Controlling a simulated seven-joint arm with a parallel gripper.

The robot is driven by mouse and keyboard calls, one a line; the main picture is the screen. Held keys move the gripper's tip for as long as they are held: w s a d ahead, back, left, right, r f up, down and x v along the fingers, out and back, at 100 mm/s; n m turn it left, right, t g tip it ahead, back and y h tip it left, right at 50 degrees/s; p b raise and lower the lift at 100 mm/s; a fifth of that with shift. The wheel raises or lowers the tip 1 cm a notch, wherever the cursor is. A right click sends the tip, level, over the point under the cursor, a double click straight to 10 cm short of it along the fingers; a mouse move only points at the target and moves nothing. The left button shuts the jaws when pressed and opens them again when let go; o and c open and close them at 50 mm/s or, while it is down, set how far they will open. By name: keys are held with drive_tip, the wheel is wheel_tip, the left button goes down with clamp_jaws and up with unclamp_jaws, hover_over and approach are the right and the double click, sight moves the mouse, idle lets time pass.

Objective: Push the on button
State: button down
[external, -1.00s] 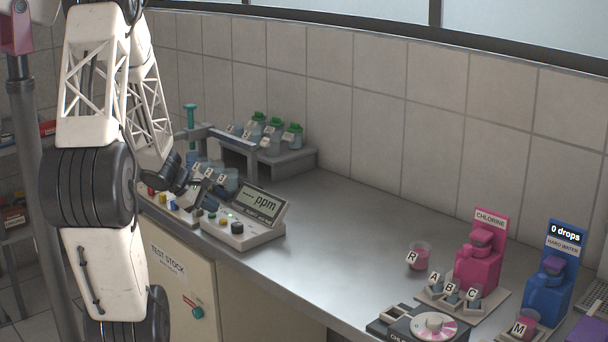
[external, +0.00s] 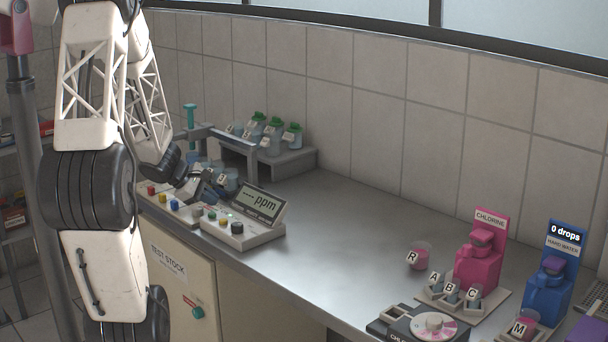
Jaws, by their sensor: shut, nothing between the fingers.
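A meter box (external: 262,238) with a grey screen reading "---- ppm" (external: 258,204) stands on the bench's left part. Its front carries small coloured buttons, including a green one (external: 211,216), a yellow one (external: 223,221) and a black one (external: 236,227). No label marking an on button is readable. My dark gripper (external: 212,194) is shut and empty, just above and behind the left end of this box. Whether it touches the box cannot be told.
A second panel with red, yellow and blue buttons (external: 174,205) lies to the left. Labelled cups (external: 231,180) stand close behind my gripper. A rack with green-capped bottles (external: 274,127) is farther back. The middle bench is clear. Pink (external: 478,262) and blue (external: 548,288) dispensers stand at right.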

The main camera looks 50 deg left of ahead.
sight(212, 214)
drive_tip(key=shift+r, duration=2.6)
drive_tip(key=s+d+r+m+g, duration=0.15)
drive_tip(key=d+r+m, duration=0.3)
drive_tip(key=d, duration=0.55)
drive_tip(key=s+d+r+m+g, duration=0.1)
drive_tip(key=d+r+m+g, duration=0.2)
drive_tip(key=d+m, duration=0.5)
drive_tip(key=s+d+r+m+g+y, duration=0.1)
drive_tip(key=s+d+r+m+y, duration=0.2)
drive_tip(key=s+d+m, duration=0.7)
drive_tip(key=shift+s+d+r+y, duration=0.4)
drive_tip(key=shift+s+d+r, duration=0.4)
drive_tip(key=shift+d+r, duration=0.9)
drive_tip(key=shift+w+d+f, duration=0.15)
drive_tip(key=shift+d+f, duration=0.15)
drive_tip(key=shift+d, duration=0.05)
